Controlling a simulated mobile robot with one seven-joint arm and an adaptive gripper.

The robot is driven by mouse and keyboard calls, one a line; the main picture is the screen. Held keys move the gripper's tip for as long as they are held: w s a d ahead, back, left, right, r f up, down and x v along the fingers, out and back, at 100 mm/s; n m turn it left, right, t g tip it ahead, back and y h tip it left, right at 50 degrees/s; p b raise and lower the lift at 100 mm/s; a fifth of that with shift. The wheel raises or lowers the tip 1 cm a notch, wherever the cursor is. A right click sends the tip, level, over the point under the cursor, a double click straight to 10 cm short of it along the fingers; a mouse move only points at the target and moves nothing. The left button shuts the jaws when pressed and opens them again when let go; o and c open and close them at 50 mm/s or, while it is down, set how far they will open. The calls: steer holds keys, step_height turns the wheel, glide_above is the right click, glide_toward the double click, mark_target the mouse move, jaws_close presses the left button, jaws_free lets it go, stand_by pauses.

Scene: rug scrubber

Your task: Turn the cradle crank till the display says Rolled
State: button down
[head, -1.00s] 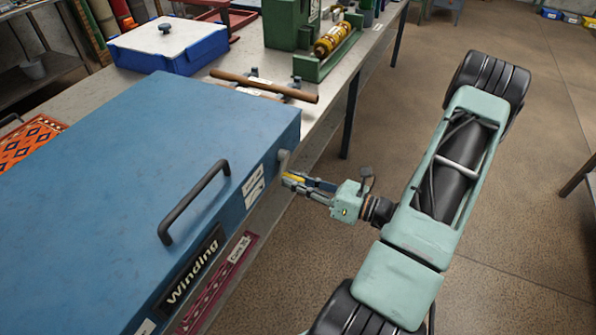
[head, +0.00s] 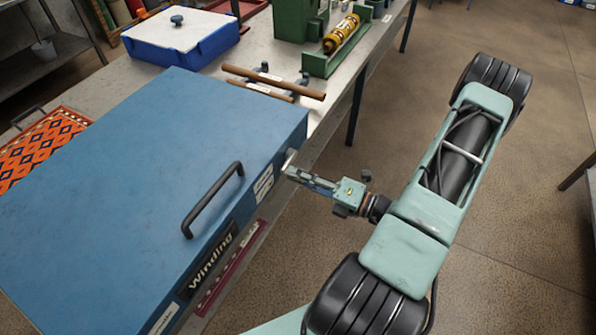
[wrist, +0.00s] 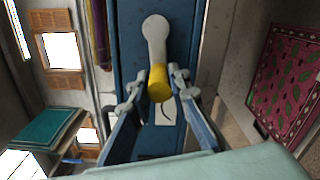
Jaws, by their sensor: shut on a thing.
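The blue scrubber box (head: 130,140) has a black display (head: 208,264) on its front side reading "Winding". A grey crank (head: 289,156) sits at the right end of that side, partly hidden by my gripper. In the wrist view, the pale crank arm (wrist: 156,38) joins a yellow handle (wrist: 160,84). My gripper (head: 291,172) is shut on the yellow handle, with one finger on each side of it in the wrist view. The handle is hidden in the head view.
A black bar handle (head: 212,198) stands on the lid. Brown rollers (head: 275,83), a blue tub with a white lid (head: 182,34) and a green machine (head: 325,60) stand behind on the bench. A red patterned rug (wrist: 288,85) shows in the wrist view. Floor at right is open.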

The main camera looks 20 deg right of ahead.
step_height(320, 180, up, 2)
steer(key=m+p, duration=0.2)
steer(key=m, duration=0.1)
steer(key=shift+r+m, duration=0.2)
steer(key=shift+m, duration=0.1)
steer(key=m+p, duration=0.1)
steer(key=r+m, duration=0.1)
steer(key=m+p, duration=0.1)
steer(key=shift+w+d+r+m+p, duration=0.25)
steer(key=shift+d+m+p, duration=0.05)
steer(key=shift+d, duration=0.05)
steer(key=m, duration=0.1)
steer(key=m+p, duration=0.1)
steer(key=r+m, duration=0.1)
steer(key=shift+w+d+m+p, duration=0.3)
steer(key=shift+w+d+p, duration=0.05)
steer(key=shift+d, duration=0.05)
steer(key=shift+w+d+r+m+p, duration=0.2)
steer(key=shift+d+m+p, duration=0.1)
steer(key=shift+m, duration=0.5)
steer(key=shift+w+d+r+m+p, duration=0.15)
steer(key=shift+d+m+p, duration=0.1)
steer(key=shift+m, duration=0.55)
steer(key=c, duration=1.8)
jaws_free()
